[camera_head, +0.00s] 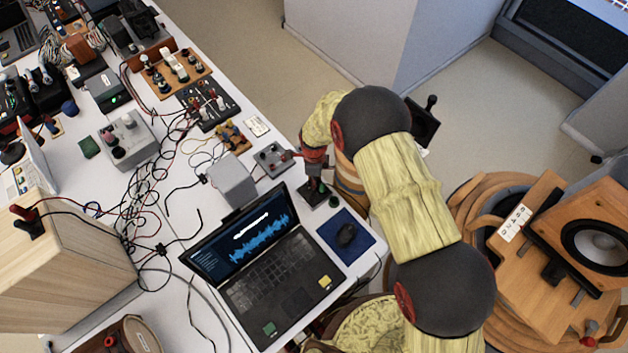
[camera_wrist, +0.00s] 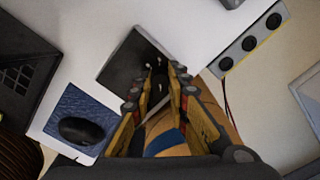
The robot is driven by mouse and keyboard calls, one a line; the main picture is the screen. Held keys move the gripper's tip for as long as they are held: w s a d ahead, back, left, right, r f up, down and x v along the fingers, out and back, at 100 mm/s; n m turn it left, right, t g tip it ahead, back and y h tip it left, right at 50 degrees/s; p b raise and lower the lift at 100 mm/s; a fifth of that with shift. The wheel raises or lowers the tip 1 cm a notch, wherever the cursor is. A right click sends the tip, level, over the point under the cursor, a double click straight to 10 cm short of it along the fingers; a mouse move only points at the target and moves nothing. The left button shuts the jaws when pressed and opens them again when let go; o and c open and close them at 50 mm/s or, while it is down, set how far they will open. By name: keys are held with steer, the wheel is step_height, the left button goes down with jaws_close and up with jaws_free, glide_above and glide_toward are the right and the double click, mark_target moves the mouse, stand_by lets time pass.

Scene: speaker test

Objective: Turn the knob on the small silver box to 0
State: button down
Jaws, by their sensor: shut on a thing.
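A small grey-silver box (camera_head: 272,160) with knobs on top sits near the table's right edge in the head view. A plain grey box (camera_head: 232,182) stands just to its left. No dial marks are readable, so I cannot tell where any knob points. My gripper (camera_head: 314,186) is low over a small dark plate, below and right of the knobbed box. In the wrist view my gripper (camera_wrist: 163,80) has its fingers close together at the dark plate (camera_wrist: 122,68). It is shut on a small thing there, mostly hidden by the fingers.
An open laptop (camera_head: 275,285) and a blue pad (camera_head: 330,228) with a dark mouse (camera_head: 347,235) are close below my gripper. Loose cables cover the table's middle. A grey strip with three dark discs (camera_wrist: 248,42) shows in the wrist view. A wooden speaker (camera_head: 575,240) is at right.

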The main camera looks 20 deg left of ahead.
stand_by(0.5)
steer(key=c, duration=1.7)
jaws_free()
step_height(320, 180, up, 12)
